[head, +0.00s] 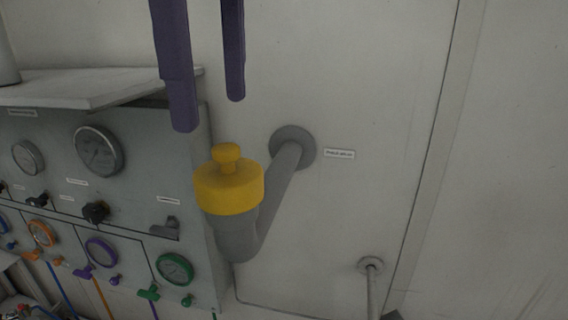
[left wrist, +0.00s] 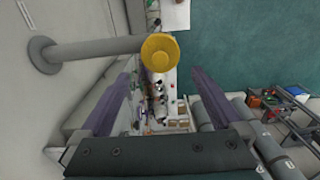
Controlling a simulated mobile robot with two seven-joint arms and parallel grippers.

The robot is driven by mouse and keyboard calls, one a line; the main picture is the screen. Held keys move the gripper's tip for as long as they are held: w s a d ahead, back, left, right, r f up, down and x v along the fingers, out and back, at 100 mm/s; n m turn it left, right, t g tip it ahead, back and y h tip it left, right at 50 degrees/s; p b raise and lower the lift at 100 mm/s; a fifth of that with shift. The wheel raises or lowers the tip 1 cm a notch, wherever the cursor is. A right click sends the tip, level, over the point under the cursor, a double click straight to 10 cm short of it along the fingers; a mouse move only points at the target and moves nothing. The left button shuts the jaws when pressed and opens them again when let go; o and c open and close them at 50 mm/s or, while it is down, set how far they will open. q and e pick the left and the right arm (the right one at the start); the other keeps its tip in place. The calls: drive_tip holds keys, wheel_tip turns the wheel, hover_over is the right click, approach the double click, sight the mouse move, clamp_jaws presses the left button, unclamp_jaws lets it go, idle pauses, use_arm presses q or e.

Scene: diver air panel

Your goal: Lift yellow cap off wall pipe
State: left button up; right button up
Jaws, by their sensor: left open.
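The yellow cap (head: 229,187), with a small knob on top, sits on the upturned end of the grey wall pipe (head: 280,190). The pipe comes out of a round flange on the wall. My left gripper (head: 208,112) hangs open above the cap in the head view, its two purple fingers pointing down. The fingers are apart from the cap and touch nothing. In the left wrist view the cap (left wrist: 160,52) shows from above, beyond the fingertips and roughly midway between the two open fingers (left wrist: 161,75). My right gripper is not in view.
A grey gauge panel (head: 140,150) with dials, knobs and coloured valves stands left of the pipe, under a shelf (head: 100,87). A smaller pipe (head: 371,285) leaves the wall at lower right. The wall right of the cap is mostly clear.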

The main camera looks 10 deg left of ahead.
sight(217, 145)
use_arm(q)
wheel_tip(217, 145, down, 3)
drive_tip(key=shift+s+r+b, duration=0.1)
drive_tip(key=shift+b, duration=0.4)
wheel_tip(217, 145, down, 5)
drive_tip(key=b, duration=0.2)
drive_tip(key=shift+a+b, duration=0.1)
drive_tip(key=shift+b, duration=0.3)
drive_tip(key=shift+r, duration=0.1)
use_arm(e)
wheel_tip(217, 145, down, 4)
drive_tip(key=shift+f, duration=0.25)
use_arm(q)
drive_tip(key=c, duration=1.2)
